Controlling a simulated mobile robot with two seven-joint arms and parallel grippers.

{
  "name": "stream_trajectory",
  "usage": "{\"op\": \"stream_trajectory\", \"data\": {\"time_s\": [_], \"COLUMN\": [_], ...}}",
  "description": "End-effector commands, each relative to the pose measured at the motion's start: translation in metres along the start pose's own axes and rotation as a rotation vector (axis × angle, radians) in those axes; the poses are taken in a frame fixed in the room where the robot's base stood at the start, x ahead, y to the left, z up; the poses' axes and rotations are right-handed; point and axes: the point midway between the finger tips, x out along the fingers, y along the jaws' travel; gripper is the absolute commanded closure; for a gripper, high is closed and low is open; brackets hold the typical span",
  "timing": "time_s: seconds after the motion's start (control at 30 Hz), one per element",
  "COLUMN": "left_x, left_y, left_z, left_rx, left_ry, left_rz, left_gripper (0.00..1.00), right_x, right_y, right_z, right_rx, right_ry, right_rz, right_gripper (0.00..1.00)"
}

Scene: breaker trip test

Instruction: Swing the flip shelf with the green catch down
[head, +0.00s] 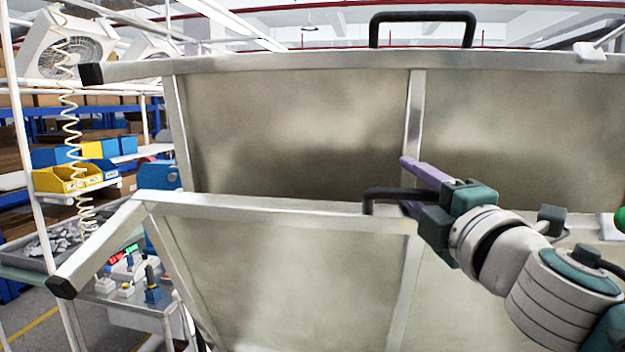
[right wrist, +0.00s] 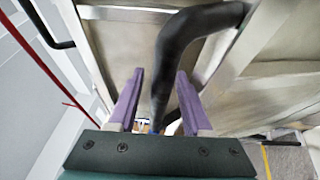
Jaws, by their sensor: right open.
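The nearer, lower flip shelf (head: 290,265) is a beige panel in a metal frame, standing raised and tilted. Its black bar handle (head: 385,192) is on the top edge. A green round knob (head: 620,220), seemingly the green catch, shows at the right edge beside a white block; it is partly cut off. My right gripper (head: 408,186) is open at the handle. In the right wrist view the black handle (right wrist: 178,60) passes between the two purple fingers (right wrist: 160,74), which do not visibly close on it. My left gripper is out of view.
Behind stands a second raised shelf (head: 295,125) with a black handle (head: 422,14) on top and a white catch (head: 590,52) at its right. A small table (head: 140,300) with coloured parts and yellow bins (head: 68,178) are at the left.

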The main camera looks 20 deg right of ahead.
Motion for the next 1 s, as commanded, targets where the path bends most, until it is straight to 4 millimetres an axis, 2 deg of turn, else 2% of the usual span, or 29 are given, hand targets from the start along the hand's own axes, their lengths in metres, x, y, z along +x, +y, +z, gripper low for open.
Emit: {"op": "stream_trajectory", "data": {"time_s": [0.1, 0.53, 1.0], "left_x": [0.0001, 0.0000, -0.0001], "left_y": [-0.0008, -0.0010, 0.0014], "left_z": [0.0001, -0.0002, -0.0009], "left_rx": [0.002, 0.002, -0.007], "left_ry": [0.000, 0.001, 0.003], "left_rz": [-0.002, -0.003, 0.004], "left_gripper": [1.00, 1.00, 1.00], "right_x": [-0.0002, -0.0004, -0.0004], "right_y": [0.0000, 0.0001, 0.0001], "right_z": [-0.0001, 0.0001, 0.0001], "right_rx": [0.000, 0.000, 0.000], "right_ry": [0.000, 0.000, -0.001], "right_rz": [0.000, 0.000, 0.000], "right_gripper": [0.52, 1.00, 1.00]}}
